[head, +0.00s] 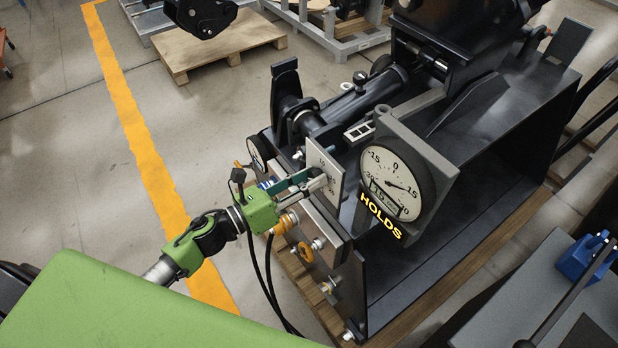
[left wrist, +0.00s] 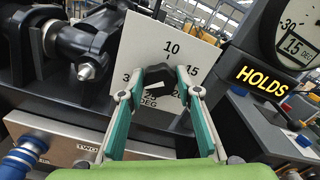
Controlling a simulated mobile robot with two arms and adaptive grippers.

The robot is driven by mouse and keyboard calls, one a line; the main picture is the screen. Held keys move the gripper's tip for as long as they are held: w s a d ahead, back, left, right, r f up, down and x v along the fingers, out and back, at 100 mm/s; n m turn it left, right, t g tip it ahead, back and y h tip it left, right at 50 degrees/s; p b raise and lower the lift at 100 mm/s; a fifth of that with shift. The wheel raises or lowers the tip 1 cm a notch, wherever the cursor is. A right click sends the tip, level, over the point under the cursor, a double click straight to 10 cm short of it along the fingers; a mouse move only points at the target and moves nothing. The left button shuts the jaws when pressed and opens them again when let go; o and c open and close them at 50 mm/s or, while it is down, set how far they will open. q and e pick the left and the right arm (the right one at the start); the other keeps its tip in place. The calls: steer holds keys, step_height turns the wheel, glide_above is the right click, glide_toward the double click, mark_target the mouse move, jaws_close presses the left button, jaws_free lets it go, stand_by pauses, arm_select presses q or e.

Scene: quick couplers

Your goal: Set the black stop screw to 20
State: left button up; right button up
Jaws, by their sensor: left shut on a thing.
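The black stop screw (left wrist: 158,74) is a knob with a white pointer mark, in front of a white scale plate (left wrist: 135,35) in the left wrist view. The numbers 10 and 15 read clearly; the lower ones are partly covered by the knob and fingers. I cannot tell exactly which number the mark points to. My left gripper (left wrist: 160,93) has its two teal fingers closed on the knob's sides. In the head view my left gripper (head: 317,181) reaches the plate (head: 326,172) from the left, and the screw is hidden there. My right gripper is not in view.
A round gauge (head: 398,180) stands right of the plate, with a display reading 15 and a lit HOLDS sign (head: 381,215). Black cylinders lie behind. Open floor is at left.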

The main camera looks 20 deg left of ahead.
arm_select(q)
steer(key=n+p, duration=0.1)
steer(key=n, duration=0.5)
steer(key=n+p, duration=0.1)
steer(key=n, duration=0.4)
steer(key=shift+a+n, duration=0.1)
steer(key=shift+n, duration=0.2)
steer(key=n+p, duration=0.2)
steer(key=n, duration=0.3)
steer(key=shift+f+n, duration=0.15)
steer(key=shift+n, duration=0.15)
steer(key=n+p, duration=0.1)
steer(key=n, duration=0.4)
steer(key=shift+f, duration=0.15)
steer(key=shift+n, duration=0.3)
steer(key=o, duration=1.1)
